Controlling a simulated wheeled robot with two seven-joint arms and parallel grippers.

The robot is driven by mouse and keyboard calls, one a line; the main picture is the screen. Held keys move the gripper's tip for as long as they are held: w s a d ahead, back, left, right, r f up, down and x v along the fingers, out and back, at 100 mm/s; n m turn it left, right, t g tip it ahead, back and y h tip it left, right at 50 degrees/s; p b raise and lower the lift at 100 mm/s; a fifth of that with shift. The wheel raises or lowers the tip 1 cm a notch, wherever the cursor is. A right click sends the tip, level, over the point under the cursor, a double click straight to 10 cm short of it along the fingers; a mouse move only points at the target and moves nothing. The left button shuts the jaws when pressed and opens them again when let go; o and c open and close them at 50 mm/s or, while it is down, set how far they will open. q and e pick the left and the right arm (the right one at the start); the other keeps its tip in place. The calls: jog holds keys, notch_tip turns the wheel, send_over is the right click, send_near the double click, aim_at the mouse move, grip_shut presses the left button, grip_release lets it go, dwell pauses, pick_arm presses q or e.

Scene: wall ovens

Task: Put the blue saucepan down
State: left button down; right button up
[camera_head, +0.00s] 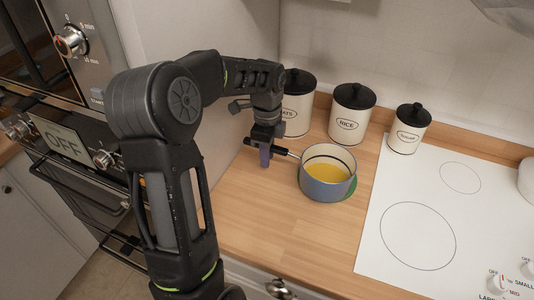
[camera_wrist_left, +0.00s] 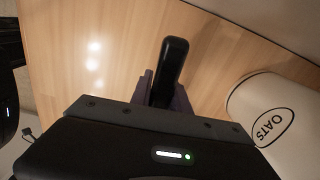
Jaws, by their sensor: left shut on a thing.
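The blue saucepan (camera_head: 327,188) is upright at the wooden counter, with a cream inside and yellow contents. A green round piece (camera_head: 351,189) shows under its right side. I cannot tell whether the pan rests fully on it. My left gripper (camera_head: 264,157) is shut on the pan's handle, to the left of the pan. In the left wrist view the black handle end (camera_wrist_left: 174,58) sticks out between the gripper's fingers (camera_wrist_left: 163,92). The pan body is hidden there. My right gripper is in neither view.
Canisters for oats (camera_head: 298,115), rice (camera_head: 351,112) and sugar (camera_head: 409,129) stand along the wall behind the pan. The white cooktop (camera_head: 450,215) lies to the right. Wall ovens (camera_head: 62,140) stand at the left. The counter (camera_head: 262,222) is clear in front of the pan.

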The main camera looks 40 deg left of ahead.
pick_arm(q)
jog(key=shift+f, duration=0.15)
jog(key=shift+f, duration=0.15)
jog(key=c, duration=1.3)
grip_release()
jog(key=shift+o, duration=0.2)
notch_tip(320, 180, up, 12)
jog(key=shift+r+b, duration=0.2)
jog(key=shift+b, duration=0.2)
